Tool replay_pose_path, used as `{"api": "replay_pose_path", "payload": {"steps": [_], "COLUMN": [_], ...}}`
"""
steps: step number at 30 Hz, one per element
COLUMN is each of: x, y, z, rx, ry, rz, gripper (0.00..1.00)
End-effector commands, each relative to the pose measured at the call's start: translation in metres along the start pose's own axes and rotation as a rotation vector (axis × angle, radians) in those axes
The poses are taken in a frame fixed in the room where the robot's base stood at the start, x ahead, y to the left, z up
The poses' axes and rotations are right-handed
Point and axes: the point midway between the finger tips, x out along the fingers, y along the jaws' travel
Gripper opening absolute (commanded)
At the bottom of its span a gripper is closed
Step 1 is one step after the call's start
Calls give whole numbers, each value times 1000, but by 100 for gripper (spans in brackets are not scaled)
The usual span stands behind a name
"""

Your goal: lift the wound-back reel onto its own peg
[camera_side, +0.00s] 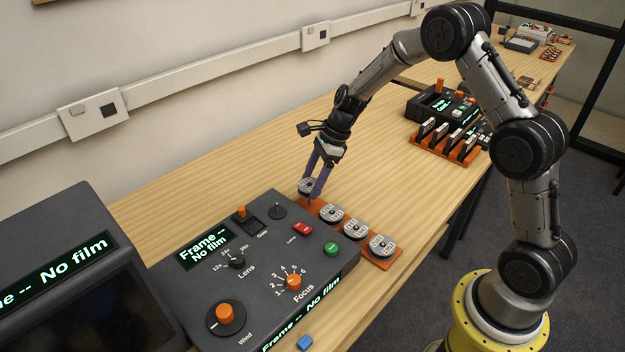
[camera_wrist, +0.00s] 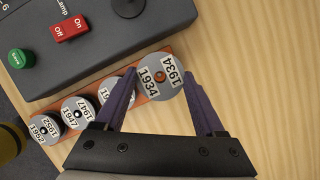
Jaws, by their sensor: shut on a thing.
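My gripper (camera_side: 312,180) is shut on a grey reel (camera_side: 306,188) at the far end of the orange rack (camera_side: 394,258). In the wrist view my gripper's purple fingers (camera_wrist: 160,82) stand on both sides of this reel (camera_wrist: 172,90), which is labelled 1934. The reel's face looks roughly level, and an orange-brown spot shows in its centre hole. It overlaps the end of the rack (camera_wrist: 140,98); I cannot tell whether it rests on a peg or hangs just above. Three other reels sit in a row on the rack, two labelled 1947 (camera_wrist: 77,112) and 1952 (camera_wrist: 46,126).
The dark film reader (camera_side: 270,250) stands close beside the rack, with a red lamp switch (camera_side: 303,229), green button (camera_side: 331,249) and dark knobs. Its display reads "No film". Another orange rack (camera_side: 440,150) with upright items stands farther along. Bare wood lies behind the gripper.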

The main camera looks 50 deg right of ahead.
Motion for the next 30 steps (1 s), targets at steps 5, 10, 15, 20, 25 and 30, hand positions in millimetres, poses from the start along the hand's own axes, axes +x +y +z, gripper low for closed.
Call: {"api": "replay_pose_path", "payload": {"steps": [5, 10, 15, 20, 25, 30], "x": [1, 6, 13, 17, 17, 17], "y": [0, 0, 0, 0, 0, 0], "z": [0, -2, -5, -7, -7, -7], "rx": [0, 0, 0, 0, 0, 0], "ry": [0, 0, 0, 0, 0, 0], "rz": [0, 0, 1, 0, -1, 0], "gripper": [15, 15, 15, 15, 15, 15]}}
